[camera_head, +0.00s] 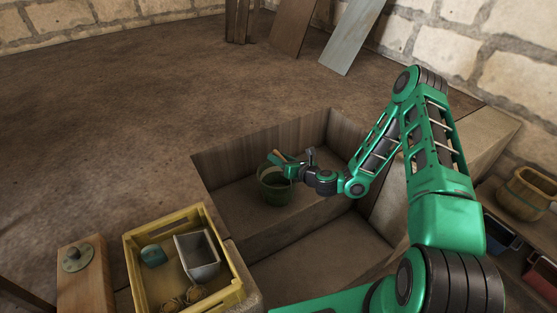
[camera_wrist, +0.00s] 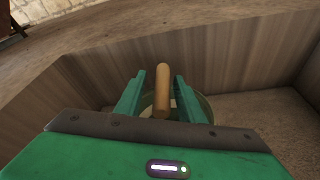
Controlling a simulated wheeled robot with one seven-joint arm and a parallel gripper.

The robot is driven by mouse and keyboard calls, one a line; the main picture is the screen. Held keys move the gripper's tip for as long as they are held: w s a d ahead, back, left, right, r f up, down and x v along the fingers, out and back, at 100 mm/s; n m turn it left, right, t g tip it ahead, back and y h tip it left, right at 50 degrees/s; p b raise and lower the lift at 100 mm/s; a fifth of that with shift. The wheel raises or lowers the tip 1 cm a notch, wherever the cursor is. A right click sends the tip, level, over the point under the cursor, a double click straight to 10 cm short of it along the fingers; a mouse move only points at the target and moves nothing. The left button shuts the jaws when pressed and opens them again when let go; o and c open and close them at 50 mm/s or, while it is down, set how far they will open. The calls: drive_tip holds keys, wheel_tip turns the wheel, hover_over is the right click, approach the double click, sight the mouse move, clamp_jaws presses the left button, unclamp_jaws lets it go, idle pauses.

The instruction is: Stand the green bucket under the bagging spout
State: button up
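The green bucket (camera_head: 274,190) stands upright in the back part of a sunken wood-lined pit. My gripper (camera_head: 284,163) is at the bucket's top, reaching in from the right. In the wrist view, a tan wooden grip (camera_wrist: 162,90), seemingly the bucket's handle, lies between the two green fingers of my gripper (camera_wrist: 163,95). A gap shows on each side of the grip, so the fingers look open around it. Part of the bucket's rim (camera_wrist: 206,104) shows behind the fingers; the rest is hidden by my gripper. I cannot make out a bagging spout in either view.
Pit walls (camera_head: 232,157) rise close behind and left of the bucket. A yellow crate (camera_head: 137,268) with a metal tin (camera_head: 197,255) and small items stands front left, beside a wooden block (camera_head: 84,285). Boards (camera_head: 352,37) lean at the back. A basket (camera_head: 526,194) sits far right.

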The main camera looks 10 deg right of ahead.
drive_tip(key=shift+r, duration=0.1)
drive_tip(key=v, duration=1.2)
drive_tip(key=shift+r, duration=0.1)
